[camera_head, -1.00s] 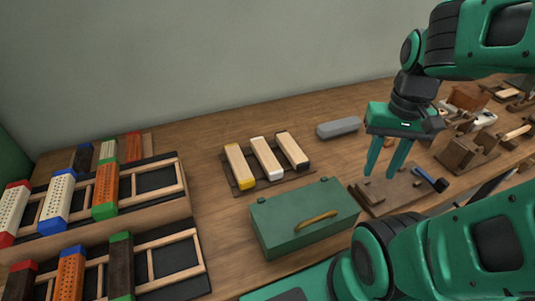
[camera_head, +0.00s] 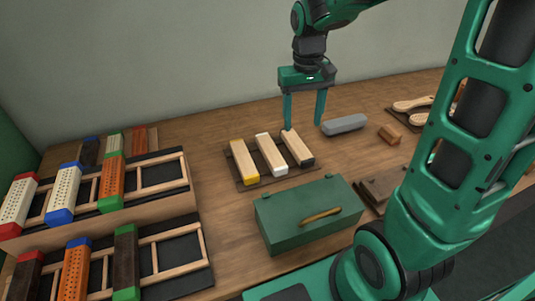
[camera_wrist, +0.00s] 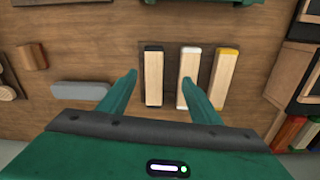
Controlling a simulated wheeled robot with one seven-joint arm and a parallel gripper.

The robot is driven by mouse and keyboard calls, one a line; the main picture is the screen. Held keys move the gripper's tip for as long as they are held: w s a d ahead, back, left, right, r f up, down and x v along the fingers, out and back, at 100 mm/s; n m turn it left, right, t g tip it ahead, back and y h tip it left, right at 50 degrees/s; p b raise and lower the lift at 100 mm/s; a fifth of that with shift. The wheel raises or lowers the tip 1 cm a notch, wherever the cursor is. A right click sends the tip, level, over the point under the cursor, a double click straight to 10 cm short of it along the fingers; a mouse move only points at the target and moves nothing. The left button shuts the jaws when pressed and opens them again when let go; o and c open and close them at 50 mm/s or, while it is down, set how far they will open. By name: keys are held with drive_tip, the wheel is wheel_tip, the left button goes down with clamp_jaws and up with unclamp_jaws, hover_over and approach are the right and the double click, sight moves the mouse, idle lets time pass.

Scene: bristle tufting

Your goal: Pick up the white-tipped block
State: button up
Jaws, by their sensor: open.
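The white-tipped block (camera_head: 271,155) is a pale wooden bar with a white end, lying on a dark tray (camera_head: 251,183) between a yellow-tipped block (camera_head: 243,161) and a black-tipped block (camera_head: 297,148). In the wrist view the white-tipped block (camera_wrist: 190,77) lies in the middle of the three. My gripper (camera_head: 304,126) is open and empty, pointing down above the far end of the black-tipped block. In the wrist view my gripper (camera_wrist: 160,75) has its fingers apart, with the black-tipped block (camera_wrist: 153,78) showing between them and the right finger near the white-tipped block.
A green toolbox (camera_head: 309,214) with a brass handle stands in front of the tray. A grey bar (camera_head: 344,124) lies to its right. Wooden racks (camera_head: 100,205) with several coloured blocks fill the left side. Bare table lies between racks and tray.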

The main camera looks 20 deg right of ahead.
drive_tip(key=n, duration=0.1)
hover_over(271, 149)
wheel_tip(271, 149, down, 2)
wheel_tip(271, 149, down, 11)
drive_tip(key=shift+a+f, duration=0.1)
idle(0.4)
drive_tip(key=c, duration=1.2)
drive_tip(key=shift+c, duration=0.2)
